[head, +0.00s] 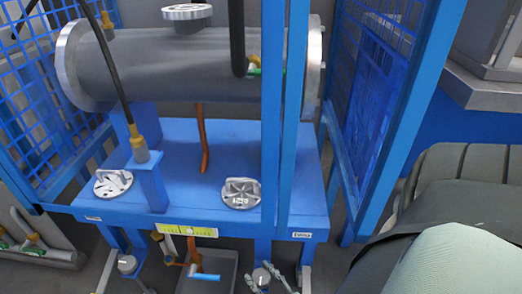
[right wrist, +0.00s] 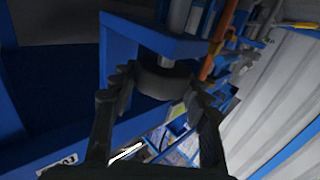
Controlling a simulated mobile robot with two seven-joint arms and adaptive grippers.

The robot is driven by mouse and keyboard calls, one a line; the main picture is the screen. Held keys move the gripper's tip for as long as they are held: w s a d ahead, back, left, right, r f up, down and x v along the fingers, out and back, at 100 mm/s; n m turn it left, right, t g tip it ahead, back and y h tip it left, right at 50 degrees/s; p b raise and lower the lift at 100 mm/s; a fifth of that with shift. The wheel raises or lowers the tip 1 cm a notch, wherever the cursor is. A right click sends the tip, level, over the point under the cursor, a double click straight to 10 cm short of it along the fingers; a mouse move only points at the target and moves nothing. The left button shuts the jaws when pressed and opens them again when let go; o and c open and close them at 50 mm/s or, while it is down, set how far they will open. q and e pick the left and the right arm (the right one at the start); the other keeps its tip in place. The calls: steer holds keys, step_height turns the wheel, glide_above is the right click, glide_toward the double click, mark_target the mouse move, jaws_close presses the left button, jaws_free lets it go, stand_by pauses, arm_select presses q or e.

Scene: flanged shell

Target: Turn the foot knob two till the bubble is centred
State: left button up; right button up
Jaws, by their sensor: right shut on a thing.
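The blue bench (head: 225,140) carries the grey flanged shell (head: 180,65). A small yellow-green level strip (head: 188,230) is on its front edge; its bubble is too small to make out. My right gripper (head: 269,281) is at this foot, at the bottom edge of the head view. In the right wrist view, its fingers (right wrist: 158,88) are shut on a dark round foot knob (right wrist: 163,82) from both sides. My left gripper is not in view.
Blue uprights (head: 285,120) stand in front of the shell. Blue mesh panels (head: 375,100) flank both sides. A grey tray (head: 206,270) is below the bench front.

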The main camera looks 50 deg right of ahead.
mark_target(267, 283)
steer(key=o, duration=1.2)
steer(key=shift+c, duration=0.2)
steer(key=s, duration=0.5)
steer(key=s+a, duration=0.1)
steer(key=s, duration=0.1)
steer(key=shift+s, duration=0.2)
